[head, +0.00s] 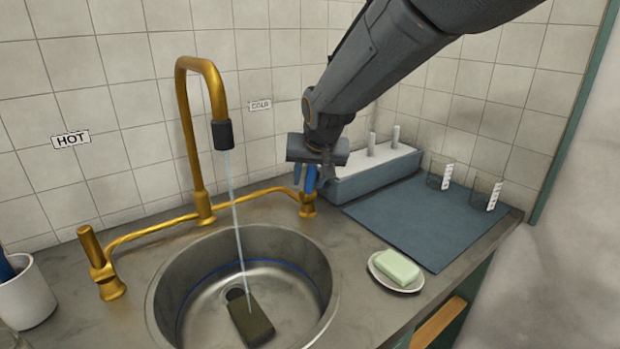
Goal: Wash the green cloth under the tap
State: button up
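A dark olive-green folded piece, seemingly the green cloth (254,325), lies at the bottom of the round steel sink (160,310). The brass tap (190,130) has a black nozzle (222,135), and a thin stream of water (236,215) falls from it into the sink, reaching the cloth. My gripper (312,184) points down at the tap's right handle (308,205), below the COLD label. A blue part shows between or beside my fingers. The fingers are small and partly hidden, so I cannot tell whether they grip it.
The left brass handle (98,262) stands below the HOT label (70,139). A pale green soap bar (398,266) rests on a white dish (376,275) right of the sink. A blue-grey mat (415,220), a grey block with white pegs (375,172) and a white cup (24,298) are also on the counter.

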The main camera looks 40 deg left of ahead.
aim_at(312, 166)
jog(key=shift+b+v, duration=0.45)
jog(key=shift+v, duration=3.45)
